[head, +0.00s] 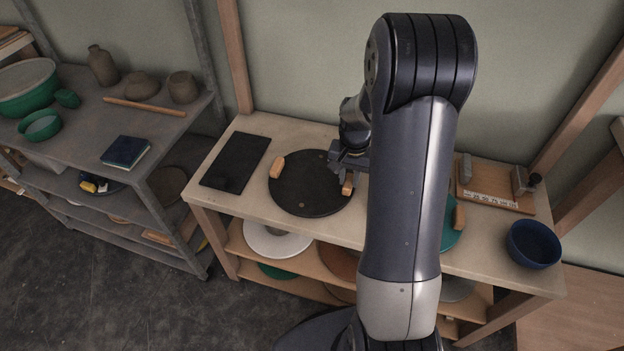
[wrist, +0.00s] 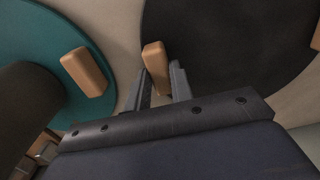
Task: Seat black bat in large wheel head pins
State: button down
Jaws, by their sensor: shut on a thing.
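The black bat (head: 305,185) is a flat dark disc on the left half of the bench, with small wooden blocks at its rim. Whether it touches the bench top I cannot tell. My gripper (head: 347,182) is at its right rim, shut on the bat's wooden block (head: 347,188). In the wrist view the block (wrist: 155,62) stands between my fingertips (wrist: 161,82), with the black bat (wrist: 225,45) beyond. I cannot make out the large wheel head or its pins; my arm hides the middle of the bench.
A teal disc (wrist: 60,45) with a wooden block (wrist: 84,72) lies beside the bat, mostly behind my arm in the head view. A black rectangular slab (head: 236,163) is at left. A blue bowl (head: 533,244) and a wooden board with metal blocks (head: 494,196) are at right.

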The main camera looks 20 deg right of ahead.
dwell(0.3)
notch_tip(320, 180, up, 10)
jog(key=p, duration=0.2)
dwell(0.3)
dwell(1.3)
